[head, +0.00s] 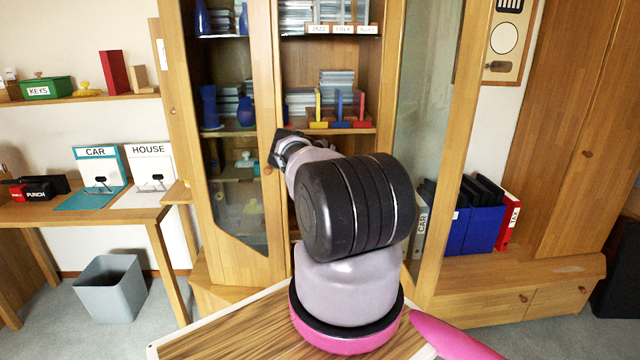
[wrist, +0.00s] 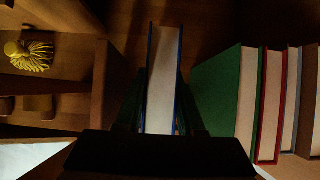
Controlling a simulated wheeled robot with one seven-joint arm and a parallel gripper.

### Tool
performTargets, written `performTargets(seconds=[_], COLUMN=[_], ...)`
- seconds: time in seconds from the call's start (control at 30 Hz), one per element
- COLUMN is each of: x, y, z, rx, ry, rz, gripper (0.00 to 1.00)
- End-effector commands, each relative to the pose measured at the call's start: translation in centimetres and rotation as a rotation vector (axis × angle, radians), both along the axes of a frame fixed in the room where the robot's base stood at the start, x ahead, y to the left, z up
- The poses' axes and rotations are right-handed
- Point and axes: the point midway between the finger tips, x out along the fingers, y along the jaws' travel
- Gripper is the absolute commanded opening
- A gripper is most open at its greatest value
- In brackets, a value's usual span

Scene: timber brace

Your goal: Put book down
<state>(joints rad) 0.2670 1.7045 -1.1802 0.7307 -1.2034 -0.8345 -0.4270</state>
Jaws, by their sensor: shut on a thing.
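In the wrist view, a thin blue-covered book (wrist: 163,75) stands between the two fingers of my gripper (wrist: 160,112), pale page edges facing the camera. The gripper is shut on it. To its right is a green book (wrist: 222,95), with a narrow dark gap between them. A red book (wrist: 270,105) and other books stand beyond the green one. In the head view my arm reaches toward the open wooden cabinet (head: 392,60). The held book cannot be made out there, and my fingers are hidden. What lies under the book is too dark to tell.
An upright wooden panel (wrist: 100,95) stands left of the held book. A yellow tasselled object (wrist: 30,52) lies farther left. In the head view, the cabinet's glass door (head: 235,180) is left of my arm, and blue binders (head: 470,228) stand on the right.

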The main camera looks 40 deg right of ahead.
Motion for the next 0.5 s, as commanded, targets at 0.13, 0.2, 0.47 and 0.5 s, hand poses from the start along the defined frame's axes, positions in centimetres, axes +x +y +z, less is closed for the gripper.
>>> performTargets(seconds=[0.13, 0.2, 0.47, 0.5], x=[0.1, 0.1, 0.04, 0.03], y=[-0.02, -0.01, -0.01, -0.02], z=[-0.15, -0.14, -0.66, -0.8], rx=[-0.002, -0.002, 0.0, 0.0], ry=[-0.002, -0.003, -0.002, -0.002], rz=[0.001, 0.0, 0.001, 0.001], gripper=[0.0, 0.0, 0.0, 0.0])
